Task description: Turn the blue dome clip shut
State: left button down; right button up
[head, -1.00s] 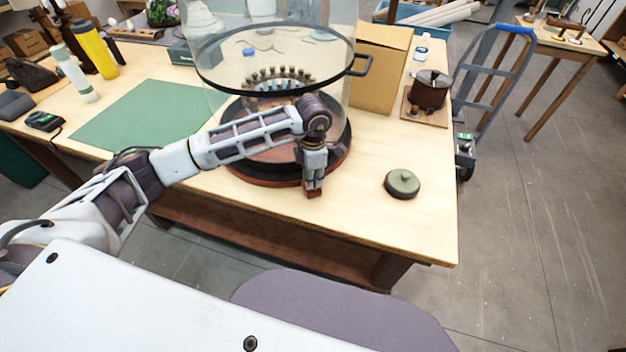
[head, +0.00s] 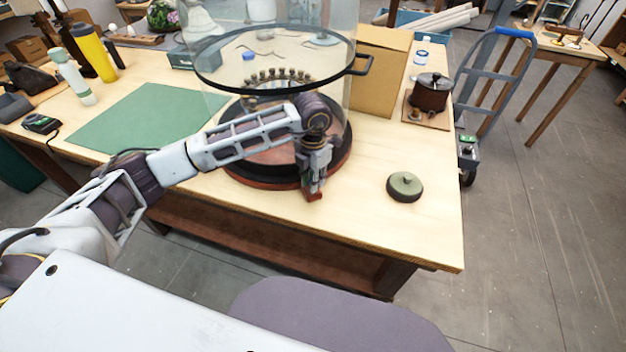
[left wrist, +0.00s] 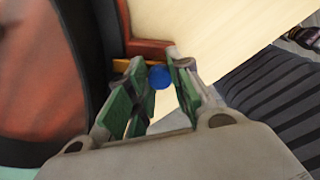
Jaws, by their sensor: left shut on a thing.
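The blue dome clip (left wrist: 159,77) shows in the left wrist view as a small round blue piece between my left gripper's green-padded fingers (left wrist: 158,86). It sits by a red-brown block at the edge of the round base. My left gripper (head: 313,188) is shut on it at the front of the base in the head view, where the gripper hides the clip. The clear dome (head: 225,105) with a black band and side handle stands over the dark round base (head: 262,180). I cannot tell the clip's exact turn angle. My right gripper is not in view.
A round green-grey lidded piece (head: 405,186) lies on the table right of the base. A cardboard box (head: 380,75) and a dark pot (head: 431,92) stand behind. A green mat (head: 145,118) lies at the left. The table's front right is mostly clear.

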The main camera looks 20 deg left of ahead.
pick_arm(q)
jog(key=shift+w, duration=0.1)
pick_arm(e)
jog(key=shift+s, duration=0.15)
pick_arm(q)
jog(key=c, duration=1.6)
grip_release()
jog(key=shift+o, duration=1.6)
notch_tip(320, 180, up, 12)
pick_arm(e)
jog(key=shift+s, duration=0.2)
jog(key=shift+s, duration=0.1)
